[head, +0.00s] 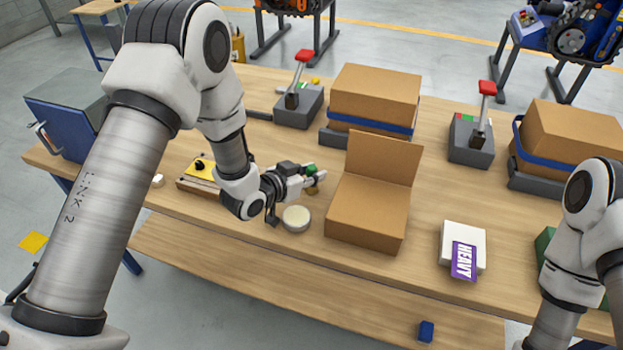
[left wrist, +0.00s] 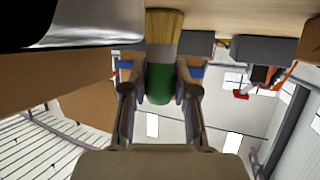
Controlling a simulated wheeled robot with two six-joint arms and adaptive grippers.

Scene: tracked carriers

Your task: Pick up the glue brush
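The glue brush has a green end (head: 311,169) and a tan wooden part. In the head view it is at the left gripper's fingertips, left of the open cardboard box. In the left wrist view the green part (left wrist: 160,86) lies between the two fingers, and the tan part (left wrist: 163,35) reaches up the picture toward the tabletop. My left gripper (head: 312,180) has one finger on each side of the brush. I cannot tell whether the pads press on it. My right arm shows at the lower right, but its gripper is not in view.
A round pale-topped pot (head: 296,218) stands just below the left gripper. The open cardboard box (head: 366,212) is close on its right. A white box with a purple HEAVY label (head: 464,262) lies farther right. Two red-handled devices (head: 297,103) (head: 471,140) stand behind.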

